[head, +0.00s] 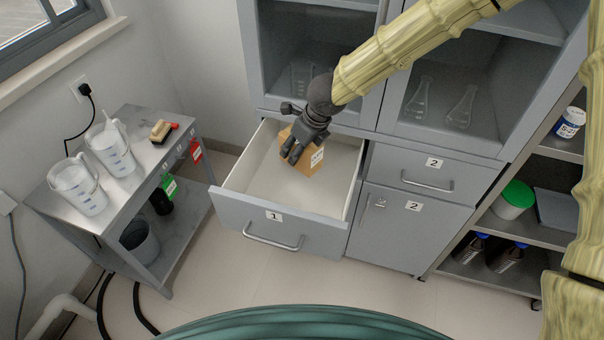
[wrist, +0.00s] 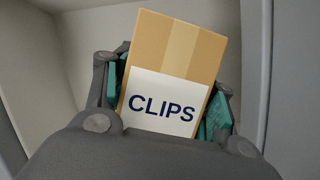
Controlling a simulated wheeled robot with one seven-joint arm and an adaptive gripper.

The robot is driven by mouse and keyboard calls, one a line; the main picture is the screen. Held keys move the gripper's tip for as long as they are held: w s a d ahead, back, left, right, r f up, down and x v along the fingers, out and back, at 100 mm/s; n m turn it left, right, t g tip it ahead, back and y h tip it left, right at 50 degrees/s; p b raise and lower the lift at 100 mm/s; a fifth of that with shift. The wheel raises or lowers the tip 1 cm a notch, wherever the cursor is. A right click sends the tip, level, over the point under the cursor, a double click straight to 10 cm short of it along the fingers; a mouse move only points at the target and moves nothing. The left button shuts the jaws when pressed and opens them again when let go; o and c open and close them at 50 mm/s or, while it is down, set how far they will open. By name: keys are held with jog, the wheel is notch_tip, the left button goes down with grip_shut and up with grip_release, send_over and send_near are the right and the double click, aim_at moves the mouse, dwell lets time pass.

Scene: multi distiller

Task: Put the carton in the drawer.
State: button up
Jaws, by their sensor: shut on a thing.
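The carton (head: 316,160) is a small tan cardboard box with a white label. In the wrist view the carton (wrist: 178,50) shows the word CLIPS and sits tilted between the two finger pads. My gripper (head: 297,152) is shut on it. The drawer (head: 269,228), marked 1, is pulled open below the glass cabinet. The carton and gripper are over or inside the drawer's back part. I cannot tell whether the carton touches the drawer floor. The drawer's pale interior (wrist: 80,30) shows around the carton in the wrist view.
A metal cart (head: 150,155) with two white jugs (head: 78,187) stands at the left. A shut drawer marked 2 (head: 424,176) and a shelf rack (head: 480,260) are at the right. Glass cabinet doors (head: 450,95) rise behind the open drawer. The drawer's front part is empty.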

aim_at(312, 151)
notch_tip(312, 151, down, 6)
jog(key=shift+d+r+b, duration=0.1)
jog(key=shift+b, duration=0.65)
jog(key=shift+f+b, duration=0.85)
jog(key=shift+f, duration=1)
jog(key=shift+f, duration=0.1)
jog(key=o, duration=1.2)
jog(key=p+v, duration=0.3)
jog(key=v, duration=0.9)
